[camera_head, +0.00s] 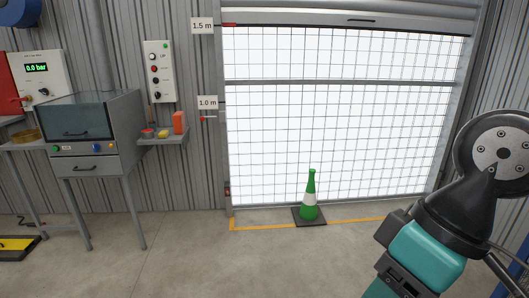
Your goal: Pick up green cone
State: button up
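The green cone (311,187) stands upright on a dark square mat (298,222) on the floor, in front of the bright gridded roller door. It is a narrow, bottle-like shape with a white band around its lower middle. My arm is in view at the right, in teal and black, apart from the cone. My gripper is not in this view.
A yellow-orange line (262,226) runs on the floor before the door (340,140). At the left are a grey cabinet on legs (95,135) and a small wall shelf (163,137) with small items. The concrete floor (200,265) before the cone is clear.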

aim_at(309, 213)
jog(key=i, duration=2)
jog(key=z, duration=0.3)
jog(key=i, duration=2.55)
jog(key=z, duration=0.25)
